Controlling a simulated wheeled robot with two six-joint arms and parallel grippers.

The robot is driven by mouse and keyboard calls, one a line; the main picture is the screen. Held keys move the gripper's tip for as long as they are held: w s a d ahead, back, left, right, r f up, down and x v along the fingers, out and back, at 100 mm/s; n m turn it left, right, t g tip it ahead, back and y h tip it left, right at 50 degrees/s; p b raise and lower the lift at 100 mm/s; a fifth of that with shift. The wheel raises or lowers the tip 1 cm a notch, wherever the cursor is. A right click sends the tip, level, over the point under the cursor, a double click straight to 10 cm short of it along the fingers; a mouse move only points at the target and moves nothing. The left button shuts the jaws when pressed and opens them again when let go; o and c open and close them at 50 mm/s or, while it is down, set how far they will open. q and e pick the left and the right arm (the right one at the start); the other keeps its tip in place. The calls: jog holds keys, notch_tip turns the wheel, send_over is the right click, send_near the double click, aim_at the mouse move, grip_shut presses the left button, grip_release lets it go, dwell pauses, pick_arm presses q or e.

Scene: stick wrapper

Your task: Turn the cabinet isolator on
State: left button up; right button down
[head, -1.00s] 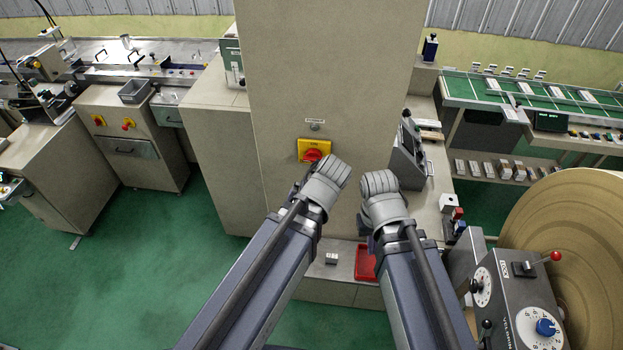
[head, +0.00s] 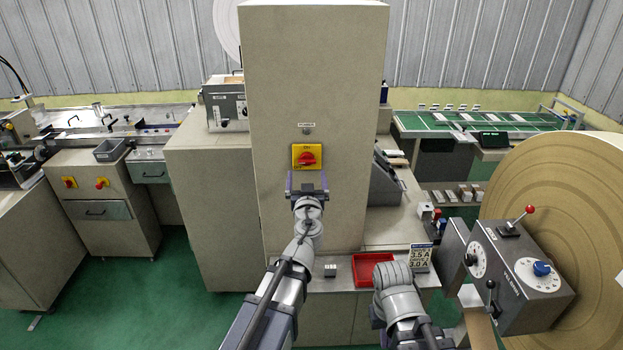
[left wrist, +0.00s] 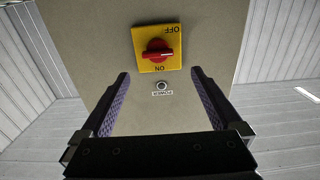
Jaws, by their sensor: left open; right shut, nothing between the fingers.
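The isolator (head: 307,157) is a red rotary handle on a yellow plate on the beige cabinet's front (head: 310,80). It also shows in the left wrist view (left wrist: 157,52), upside down, with ON and OFF lettering. The handle lies horizontally, its pale mark at the right end in that view. My left gripper (head: 307,183) is open and empty, just below the plate in the head view. In the left wrist view its two fingers (left wrist: 160,85) stand apart, with the isolator beyond and between them. My right arm's wrist is low in the head view; its fingers are hidden.
A small POWER lamp (head: 307,131) is above the isolator. A red tray (head: 357,270) and a sign card (head: 421,256) stand on the low ledge. A grey control box (head: 520,265) and a large roll (head: 570,200) stand at the right.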

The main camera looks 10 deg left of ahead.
aim_at(307, 162)
pick_arm(q)
jog(key=x, duration=0.8)
jog(key=shift+w+d+f, duration=0.1)
jog(key=shift+w+f, duration=0.05)
jog(key=c, duration=1.4)
